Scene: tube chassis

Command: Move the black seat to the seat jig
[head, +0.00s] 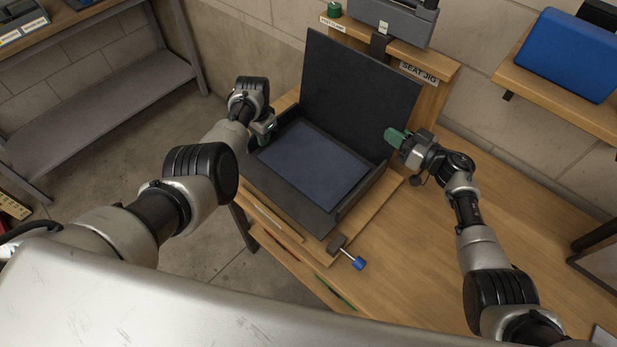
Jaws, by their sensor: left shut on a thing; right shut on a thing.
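The black seat has an upright back panel (355,95) and a low tray-like base with a dark blue pad (312,165). It is over the wooden seat jig (268,212), in front of the "SEAT JIG" sign (419,74). I cannot tell whether its base touches the wood. My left gripper (266,130) is shut on the seat's left side, near where back and base meet. My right gripper (394,137), with green fingers, is shut at the seat's right side, by the back panel. The exact finger contact is hidden on both sides.
A clamp with a blue knob (358,263) sits at the jig's front corner. The wooden bench (430,255) is clear to the right. A grey device (392,20) stands on the ledge behind. A shelf with a blue case (567,55) is at right, a grey rack (100,95) at left.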

